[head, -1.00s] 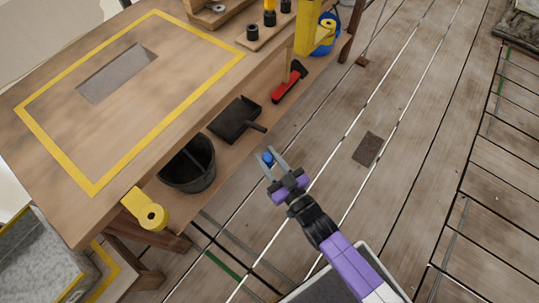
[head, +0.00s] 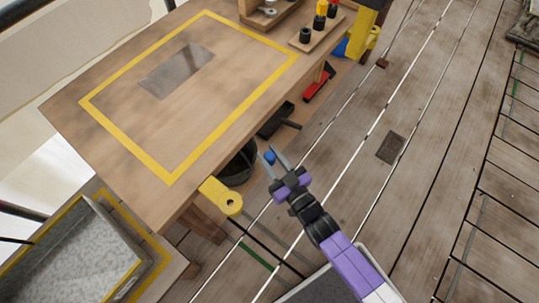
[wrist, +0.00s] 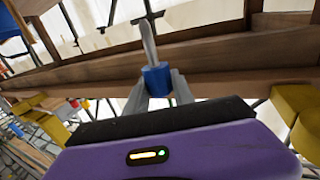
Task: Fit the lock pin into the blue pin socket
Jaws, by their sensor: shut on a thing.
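My gripper (head: 277,163) is shut on the lock pin, which has a blue collar (wrist: 157,80) and a grey shaft (wrist: 149,42). In the wrist view the shaft points up and away from the fingers, slightly tilted. In the head view only the blue part (head: 269,157) shows clearly between the fingertips. The gripper is in front of the workbench's near edge, apart from it in the picture. I cannot make out the blue pin socket in either view.
The wooden workbench (head: 130,120) has a yellow taped outline and a grey plate (head: 177,70). A black bucket (head: 240,165), dustpan (head: 276,120) and red brush (head: 319,86) sit below. Plank floor at right is mostly clear.

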